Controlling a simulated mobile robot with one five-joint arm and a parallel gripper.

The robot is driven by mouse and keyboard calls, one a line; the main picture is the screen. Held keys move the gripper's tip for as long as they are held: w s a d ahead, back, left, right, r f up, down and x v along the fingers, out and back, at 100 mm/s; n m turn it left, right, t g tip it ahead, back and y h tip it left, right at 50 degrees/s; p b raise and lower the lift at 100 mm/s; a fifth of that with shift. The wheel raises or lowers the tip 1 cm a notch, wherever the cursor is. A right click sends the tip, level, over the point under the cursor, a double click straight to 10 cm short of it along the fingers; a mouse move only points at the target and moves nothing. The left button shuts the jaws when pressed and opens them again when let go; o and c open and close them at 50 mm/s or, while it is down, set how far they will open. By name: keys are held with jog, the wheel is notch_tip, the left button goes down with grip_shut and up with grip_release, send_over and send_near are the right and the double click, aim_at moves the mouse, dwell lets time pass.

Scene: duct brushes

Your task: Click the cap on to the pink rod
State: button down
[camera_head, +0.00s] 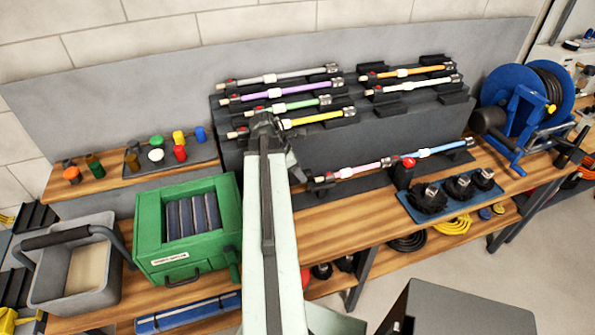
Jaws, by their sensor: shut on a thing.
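The pink rod (352,172) lies level in dark holders on the workbench, just right of my arm. A red piece shows near its left end. My gripper (298,173) is a dark shape, mostly hidden behind my pale arm, close to the pink rod's left end. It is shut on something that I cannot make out. Whether it touches the rod cannot be told. Several coloured caps (180,153) stand on a grey tray at the left. Which cap belongs to the pink rod is not clear.
A stepped dark rack (400,120) holds several other rods behind my arm. A blue rod (437,150) continues right of the pink one. A green box (150,240) and a grey bin (45,285) stand at left. A blue tray (432,211) and a blue hose reel (507,95) are at right.

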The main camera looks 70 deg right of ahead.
notch_tip(320, 180, down, 4)
jog(key=b, duration=0.3)
jog(key=shift+s+d+f, duration=0.1)
jog(key=shift+f, duration=0.15)
jog(key=shift+r, duration=0.25)
jog(key=shift+s+d, duration=0.15)
jog(key=shift+s, duration=0.05)
dwell(0.5)
jog(key=shift+s+d, duration=0.4)
jog(key=shift+s, duration=0.15)
jog(key=shift+s+d, duration=0.8)
jog(key=shift+s, duration=0.15)
dwell(0.5)
jog(key=c, duration=1)
grip_release()
